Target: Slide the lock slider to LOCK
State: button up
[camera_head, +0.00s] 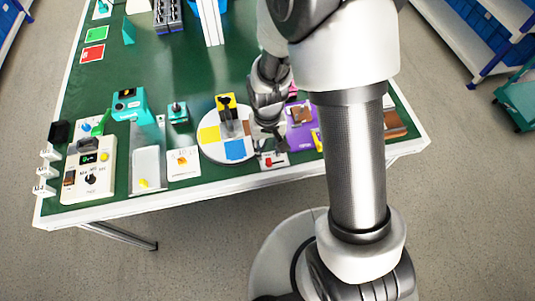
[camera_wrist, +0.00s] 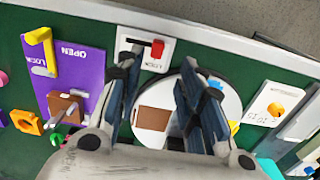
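A small white panel (camera_head: 280,163) with a red slider knob (camera_head: 268,161) sits at the table's front edge, below my gripper (camera_head: 266,132). In the wrist view the white panel (camera_wrist: 147,38) has a dark slot, and the red knob (camera_wrist: 157,48) is at the slot's right end. Upside-down lettering beside the slot seems to read LOCK. My gripper (camera_wrist: 158,75) is open and empty, with one finger on each side of the view below the panel. The fingers appear apart from the knob; the exact height gap cannot be told.
A purple board (camera_wrist: 88,65) marked OPEN and LOCK, with a yellow piece (camera_wrist: 39,50), lies beside the panel. A white round disc (camera_wrist: 228,98) with coloured patches is on the other side. A card with an orange knob (camera_wrist: 275,109) lies farther right. Free floor lies past the table edge.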

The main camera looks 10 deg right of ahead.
jog(key=shift+r, duration=2.1)
jog(key=s+d+r+t, duration=0.1)
jog(key=s+r, duration=0.2)
jog(key=r, duration=0.5)
jog(key=s+d+r+t, duration=0.1)
jog(key=s+d+r, duration=0.1)
jog(key=r, duration=0.6)
jog(key=s+d+r+t, duration=0.1)
jog(key=s+r+t, duration=0.1)
jog(key=s+r, duration=0.5)
jog(key=shift+s+d+r+t, duration=0.25)
jog(key=shift+s+d+t, duration=0.05)
jog(key=shift+s, duration=1.3)
